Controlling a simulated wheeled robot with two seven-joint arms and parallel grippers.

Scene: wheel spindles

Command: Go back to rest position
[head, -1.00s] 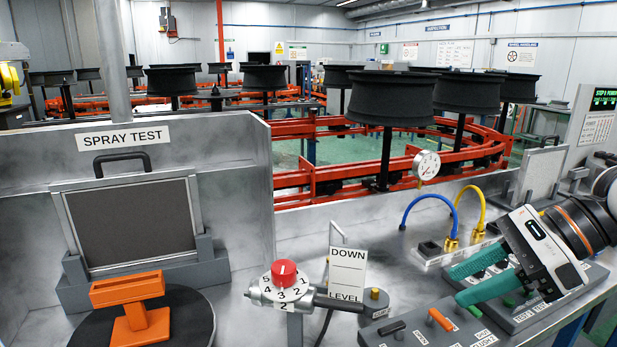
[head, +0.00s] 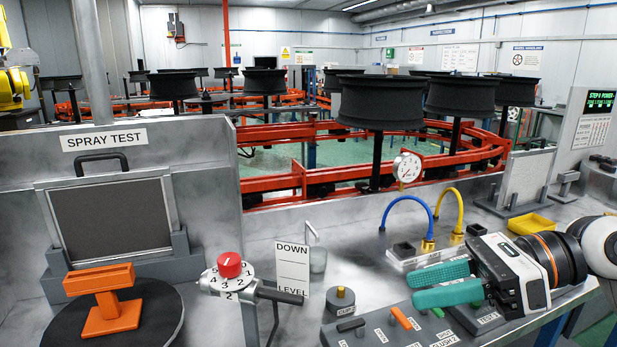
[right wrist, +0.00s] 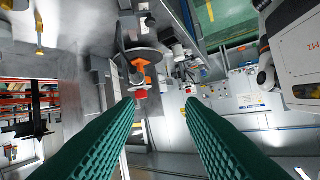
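My right gripper (head: 443,283) reaches in from the right in the head view, above the bench near the grey switch box. Its two green fingers are apart with nothing between them. In the right wrist view the same fingers (right wrist: 165,120) are spread, with the bench and an orange part seen beyond them. My left gripper does not show in the head view.
The switch box (head: 395,325) with an orange lever is below my right gripper. Blue and yellow hoses (head: 460,215), a gauge (head: 407,168), a red-knobbed dial (head: 229,265) and an orange stand (head: 105,300) are on the bench. Wheels on spindles (head: 382,102) stand behind.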

